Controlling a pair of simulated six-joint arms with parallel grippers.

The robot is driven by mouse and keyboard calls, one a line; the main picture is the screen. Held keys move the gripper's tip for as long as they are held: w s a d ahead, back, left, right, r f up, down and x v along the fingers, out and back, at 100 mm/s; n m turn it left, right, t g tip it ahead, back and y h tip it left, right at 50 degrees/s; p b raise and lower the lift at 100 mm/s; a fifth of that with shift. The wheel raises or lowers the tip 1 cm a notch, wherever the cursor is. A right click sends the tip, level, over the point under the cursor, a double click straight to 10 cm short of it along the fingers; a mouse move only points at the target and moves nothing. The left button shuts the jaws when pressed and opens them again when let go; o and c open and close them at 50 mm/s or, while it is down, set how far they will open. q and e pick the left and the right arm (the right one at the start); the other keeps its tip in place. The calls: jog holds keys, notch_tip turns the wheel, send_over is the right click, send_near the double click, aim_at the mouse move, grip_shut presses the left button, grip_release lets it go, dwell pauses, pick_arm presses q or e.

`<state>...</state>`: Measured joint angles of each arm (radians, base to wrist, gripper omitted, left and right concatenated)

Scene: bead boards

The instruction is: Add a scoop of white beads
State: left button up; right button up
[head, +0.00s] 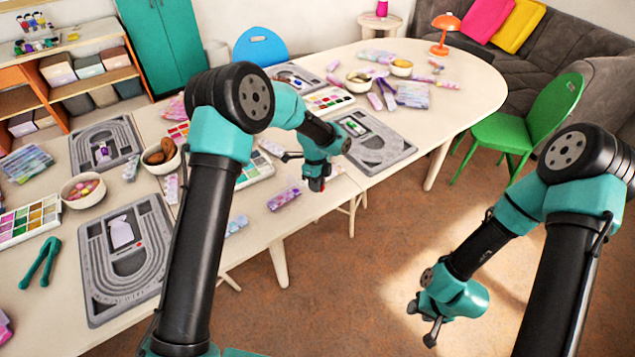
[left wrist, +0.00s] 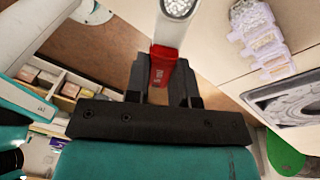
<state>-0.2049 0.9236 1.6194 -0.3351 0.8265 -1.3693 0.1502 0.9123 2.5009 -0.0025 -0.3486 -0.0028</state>
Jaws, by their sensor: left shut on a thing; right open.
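My left gripper (head: 317,172) is over the near edge of the long table, toward its middle. In the left wrist view the left gripper (left wrist: 164,88) is shut on the red handle (left wrist: 162,66) of a scoop. The scoop's pale shaft (left wrist: 169,32) runs up to a round bowl (left wrist: 177,7) at the top edge, with pale speckled contents that look like beads. My right gripper (head: 432,328) is open and empty above the floor, away from the table.
Grey bead boards lie at the right (head: 385,150), the left front (head: 98,292) and the left back (head: 84,158). Bowls (head: 84,200), paint-like trays (head: 32,228) and pale packets crowd the table. A green chair (head: 520,128) stands right of it.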

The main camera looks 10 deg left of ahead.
aim_at(305, 182)
pick_arm(q)
jog(key=shift+w+a+f+h, duration=0.2)
jog(key=shift+f+h, duration=0.1)
jog(key=shift+f, duration=0.4)
jog(key=shift+w+a+f+h, duration=0.1)
jog(key=shift+a+f+h, duration=0.15)
jog(key=shift+f, duration=0.4)
jog(key=shift+w+a+r+g+h, duration=0.1)
jog(key=shift+a+r+g+h, duration=0.25)
jog(key=shift+r+h, duration=0.45)
jog(key=shift+w+a+r+g+h, duration=0.1)
jog(key=shift+a+r+g+h, duration=0.25)
jog(key=shift+h, duration=0.7)
jog(key=shift+r+h, duration=0.25)
jog(key=shift+h, duration=0.15)
jog(key=shift+a, duration=0.15)
jog(key=shift+w+a+r+m+g+h, duration=0.15)
jog(key=shift+a+r+g+h, duration=0.25)
jog(key=shift+h, duration=0.35)
jog(key=shift+w+a+r+m+g+h, duration=0.15)
jog(key=shift+a+r+g+h, duration=0.2)
jog(key=shift+h, duration=0.4)
jog(key=shift+a, duration=0.2)
jog(key=shift+w+a+r+g+h, duration=0.15)
jog(key=shift+a+g+h, duration=0.15)
jog(key=shift+h, duration=0.35)
jog(key=shift+w+a+r+g+h, duration=0.15)
jog(key=shift+a+h, duration=0.25)
jog(key=shift+h, duration=0.25)
jog(key=shift+s, duration=0.1)
